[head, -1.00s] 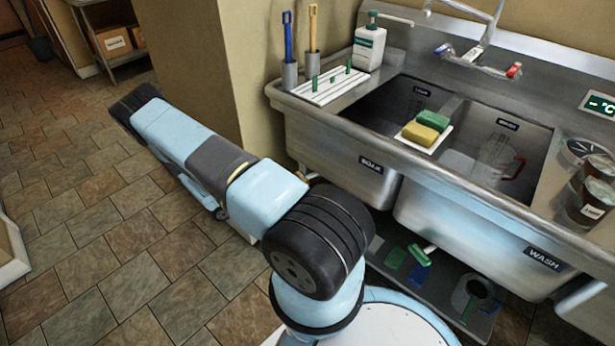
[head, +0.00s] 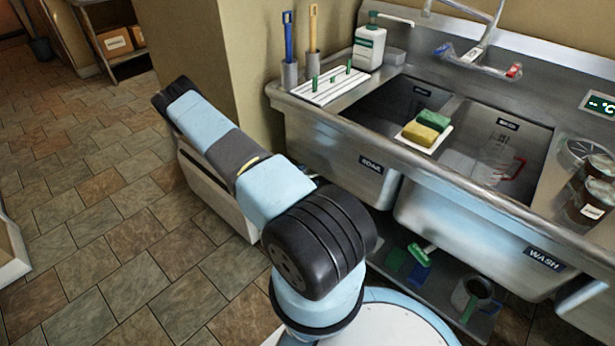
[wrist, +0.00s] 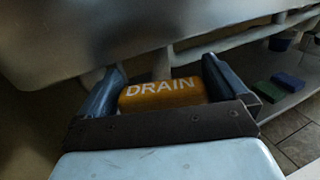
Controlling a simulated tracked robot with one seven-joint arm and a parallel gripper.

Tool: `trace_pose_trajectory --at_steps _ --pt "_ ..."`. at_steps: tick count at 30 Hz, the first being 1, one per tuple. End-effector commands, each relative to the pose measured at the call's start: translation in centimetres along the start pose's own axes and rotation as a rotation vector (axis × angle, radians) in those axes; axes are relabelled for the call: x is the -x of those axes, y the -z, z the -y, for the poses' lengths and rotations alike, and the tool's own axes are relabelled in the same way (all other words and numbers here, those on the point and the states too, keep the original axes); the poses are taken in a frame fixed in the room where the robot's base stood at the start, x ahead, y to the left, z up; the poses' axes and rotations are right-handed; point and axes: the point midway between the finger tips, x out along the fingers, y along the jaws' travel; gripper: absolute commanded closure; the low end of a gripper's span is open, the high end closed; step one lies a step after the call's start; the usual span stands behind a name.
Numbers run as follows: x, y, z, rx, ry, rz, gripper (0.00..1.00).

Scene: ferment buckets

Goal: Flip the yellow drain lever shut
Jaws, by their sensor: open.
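The yellow drain lever (wrist: 160,97) shows in the wrist view as an orange-yellow block with "DRAIN" in white letters. It lies under the sink, whose grey underside (wrist: 80,30) fills the top of that view. My gripper (wrist: 163,68) is open, with one dark finger on each side of the lever. Small gaps seem to show beside it, but I cannot tell whether a finger touches it. In the head view the lever and my gripper are hidden behind my own arm and the sink.
The steel sink has a SOAK basin (head: 345,165) and a WASH basin (head: 480,235). Pipes (wrist: 235,43) run behind the lever. Tiled floor (head: 100,240) is open at left.

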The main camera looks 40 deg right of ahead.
Motion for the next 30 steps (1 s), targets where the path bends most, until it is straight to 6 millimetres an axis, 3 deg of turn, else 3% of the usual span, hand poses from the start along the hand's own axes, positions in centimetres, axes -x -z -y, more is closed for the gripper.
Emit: trace_pose_trajectory --at_steps 14,30 --pt "-1.06 -0.01 0.0 -0.001 0.0 0.0 0.01" --pt "-1.0 -0.02 -0.06 -0.001 -0.001 0.0 0.53"
